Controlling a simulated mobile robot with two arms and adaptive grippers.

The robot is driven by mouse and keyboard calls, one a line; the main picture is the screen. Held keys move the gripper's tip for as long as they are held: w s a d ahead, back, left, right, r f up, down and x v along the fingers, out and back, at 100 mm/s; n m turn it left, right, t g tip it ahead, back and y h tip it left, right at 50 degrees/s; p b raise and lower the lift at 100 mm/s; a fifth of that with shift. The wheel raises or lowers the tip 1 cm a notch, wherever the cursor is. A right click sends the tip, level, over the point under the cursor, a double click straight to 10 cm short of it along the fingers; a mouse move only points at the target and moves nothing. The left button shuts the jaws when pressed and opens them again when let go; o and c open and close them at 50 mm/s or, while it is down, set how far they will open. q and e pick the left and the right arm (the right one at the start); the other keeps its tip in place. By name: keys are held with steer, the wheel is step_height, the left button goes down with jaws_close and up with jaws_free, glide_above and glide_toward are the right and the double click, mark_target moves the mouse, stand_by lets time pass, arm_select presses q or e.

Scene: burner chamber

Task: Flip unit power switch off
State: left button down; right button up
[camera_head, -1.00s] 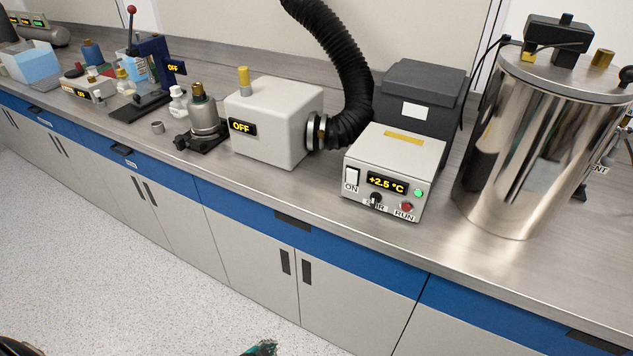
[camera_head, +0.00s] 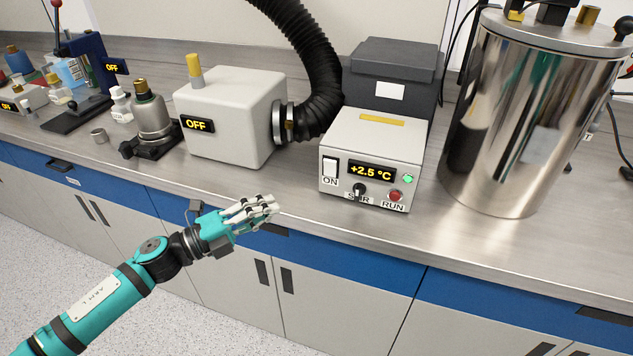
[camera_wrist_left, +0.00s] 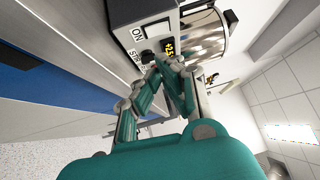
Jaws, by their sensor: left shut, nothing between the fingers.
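The control unit (camera_head: 372,148) is a light grey box with a display reading +2.5 °C, standing on the bench. Its white rocker power switch (camera_head: 330,168) is at the left of the front face, above an ON label. A black STIR knob (camera_head: 359,190), a lit green lamp and a red RUN button (camera_head: 395,196) share that face. My left gripper (camera_head: 272,204) is shut and empty, in front of the bench edge, left of and below the switch, apart from the unit. In the left wrist view, the gripper's fingers (camera_wrist_left: 165,68) point toward the unit's front (camera_wrist_left: 140,35), seen tilted. My right gripper is not in view.
A white box marked OFF (camera_head: 228,115) with a black hose (camera_head: 305,60) stands left of the unit. A dark grey box (camera_head: 395,70) is behind it. A large steel vessel (camera_head: 508,120) stands at the right. Bench space before the unit is clear.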

mark_target(330, 169)
arm_select(q)
steer(key=shift+m+g+h, duration=0.4)
steer(key=shift+m+g, duration=0.4)
steer(key=shift+m, duration=0.1)
steer(key=p+x, duration=0.1)
steer(key=x, duration=0.2)
steer(key=p+x, duration=0.1)
steer(key=x, duration=0.3)
steer(key=s+r+p+x, duration=0.1)
steer(key=x, duration=0.2)
steer(key=shift+w+d, duration=0.1)
steer(key=shift+d, duration=0.3)
steer(key=shift+w+d+r, duration=0.1)
steer(key=shift+w+d, duration=0.05)
steer(key=shift+w, duration=0.45)
steer(key=shift+w+d, duration=0.1)
steer(key=shift+w, duration=0.5)
steer(key=shift+w+d, duration=0.15)
steer(key=shift+w, duration=0.45)
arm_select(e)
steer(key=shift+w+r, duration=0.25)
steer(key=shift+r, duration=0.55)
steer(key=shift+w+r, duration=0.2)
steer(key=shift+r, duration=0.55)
